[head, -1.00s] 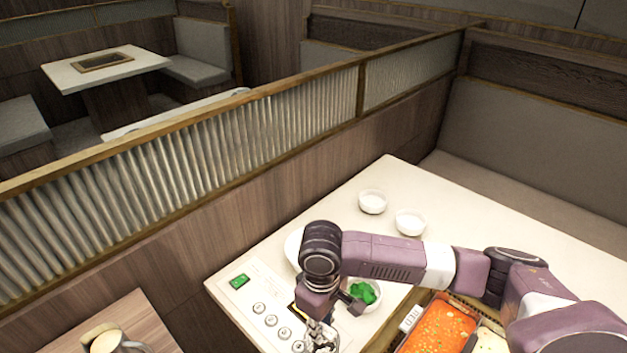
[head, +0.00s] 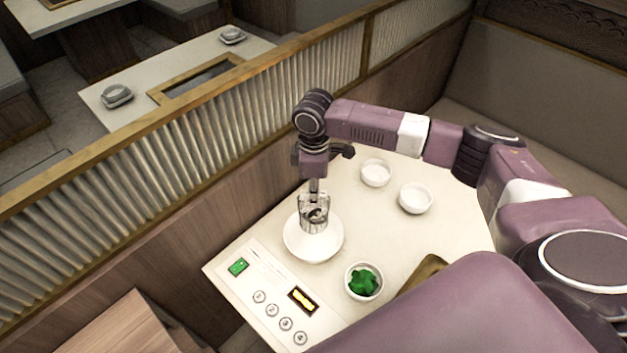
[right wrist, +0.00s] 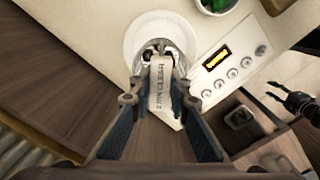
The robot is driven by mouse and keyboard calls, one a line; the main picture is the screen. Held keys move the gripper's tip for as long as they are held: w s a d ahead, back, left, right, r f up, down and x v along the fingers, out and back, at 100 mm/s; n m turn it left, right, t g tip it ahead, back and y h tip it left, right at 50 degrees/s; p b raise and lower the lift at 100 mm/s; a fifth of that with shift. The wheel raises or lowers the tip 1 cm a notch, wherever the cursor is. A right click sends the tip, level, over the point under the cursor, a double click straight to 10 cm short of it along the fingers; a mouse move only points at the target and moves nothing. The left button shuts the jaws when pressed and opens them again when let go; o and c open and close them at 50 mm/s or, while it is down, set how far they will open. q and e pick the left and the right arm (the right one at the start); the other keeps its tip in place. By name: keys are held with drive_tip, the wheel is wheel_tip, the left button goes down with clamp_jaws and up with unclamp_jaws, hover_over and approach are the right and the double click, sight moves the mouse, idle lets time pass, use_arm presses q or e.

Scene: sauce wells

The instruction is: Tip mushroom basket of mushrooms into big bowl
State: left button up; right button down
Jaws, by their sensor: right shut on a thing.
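My right gripper (head: 314,200) points down over the big white bowl (head: 298,250) and is shut on the mushroom basket (head: 313,220). The basket is a small wire one, upright or nearly so, just above or inside the bowl; I cannot tell if they touch. In the right wrist view the basket (right wrist: 160,85) has a pale lettered strip, between my right gripper's fingers (right wrist: 158,95), and the bowl's rim (right wrist: 133,40) shows behind it. The mushrooms cannot be made out clearly. My left gripper (right wrist: 290,101) shows only at the right of the wrist view, dark, its fingers apart.
Two small white bowls (head: 376,172) (head: 415,198) stand farther back. A panel with round buttons (head: 270,297) lies at the table's left edge. A ribbed partition (head: 230,120) runs behind.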

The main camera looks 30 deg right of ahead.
sight(314, 209)
drive_tip(key=shift+w, duration=0.1)
drive_tip(key=shift+s+f+b, duration=0.25)
drive_tip(key=shift+f+b, duration=0.25)
drive_tip(key=shift+b, duration=0.4)
wheel_tip(314, 209, down, 2)
drive_tip(key=b, duration=0.2)
drive_tip(key=shift+w+b, duration=0.15)
drive_tip(key=shift+b, duration=0.2)
drive_tip(key=shift+f, duration=1.85)
